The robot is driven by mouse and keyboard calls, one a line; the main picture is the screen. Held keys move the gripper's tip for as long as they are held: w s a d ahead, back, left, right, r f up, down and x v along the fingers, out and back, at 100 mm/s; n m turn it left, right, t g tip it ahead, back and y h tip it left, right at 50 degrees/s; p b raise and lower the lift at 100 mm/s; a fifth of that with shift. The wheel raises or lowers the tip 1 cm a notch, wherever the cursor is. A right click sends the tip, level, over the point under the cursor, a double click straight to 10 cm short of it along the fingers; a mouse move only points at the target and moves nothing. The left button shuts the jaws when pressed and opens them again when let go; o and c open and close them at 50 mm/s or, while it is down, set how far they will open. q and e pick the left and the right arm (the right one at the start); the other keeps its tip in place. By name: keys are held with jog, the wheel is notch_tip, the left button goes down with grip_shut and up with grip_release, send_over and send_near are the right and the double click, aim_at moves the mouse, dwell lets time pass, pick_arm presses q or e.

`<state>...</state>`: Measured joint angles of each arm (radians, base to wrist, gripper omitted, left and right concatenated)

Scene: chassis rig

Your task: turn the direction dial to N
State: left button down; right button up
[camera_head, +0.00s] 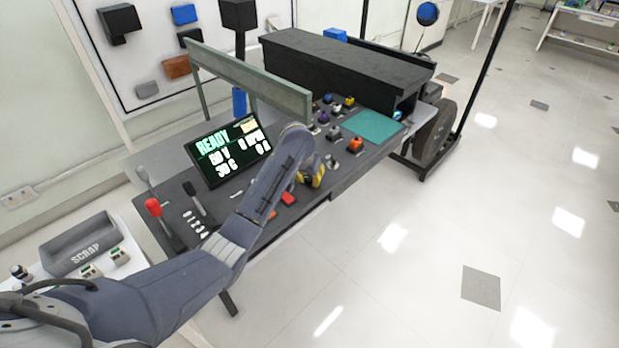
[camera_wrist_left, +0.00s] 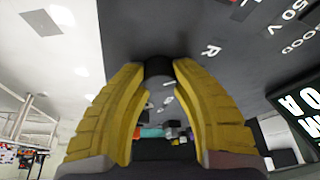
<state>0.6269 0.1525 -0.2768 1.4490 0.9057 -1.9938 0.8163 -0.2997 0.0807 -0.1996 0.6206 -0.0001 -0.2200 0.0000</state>
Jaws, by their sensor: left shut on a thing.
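My left gripper (camera_head: 312,173) reaches over the dark console top from the left, its yellow fingers pointing down near the front edge. In the left wrist view its fingertips (camera_wrist_left: 160,72) are closed on both sides of a round black knob, the direction dial (camera_wrist_left: 158,66). A white letter R (camera_wrist_left: 210,50) is printed on the panel beside the dial. Other white marks show between the fingers, too small to read surely. Which way the dial points cannot be told. In the head view the gripper and arm hide the dial. My right gripper is in neither view.
A screen (camera_head: 228,150) reading READY stands behind the arm. A grey SCRAP tray (camera_head: 80,243) sits left.

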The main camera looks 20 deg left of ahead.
pick_arm(q)
jog(key=shift+m, duration=0.3)
jog(key=m+h, duration=0.1)
jog(key=m, duration=0.1)
jog(key=m+h, duration=0.1)
jog(key=m, duration=0.1)
jog(key=shift+w+a+r+m, duration=0.1)
jog(key=shift+r+m, duration=0.05)
jog(key=shift+m, duration=0.15)
jog(key=shift+m+g+h, duration=0.5)
jog(key=shift+m+g, duration=0.2)
jog(key=shift+m, duration=1)
jog(key=c, duration=1)
grip_release()
jog(key=shift+o, duration=0.2)
jog(key=v, duration=1.1)
jog(key=shift+r, duration=0.35)
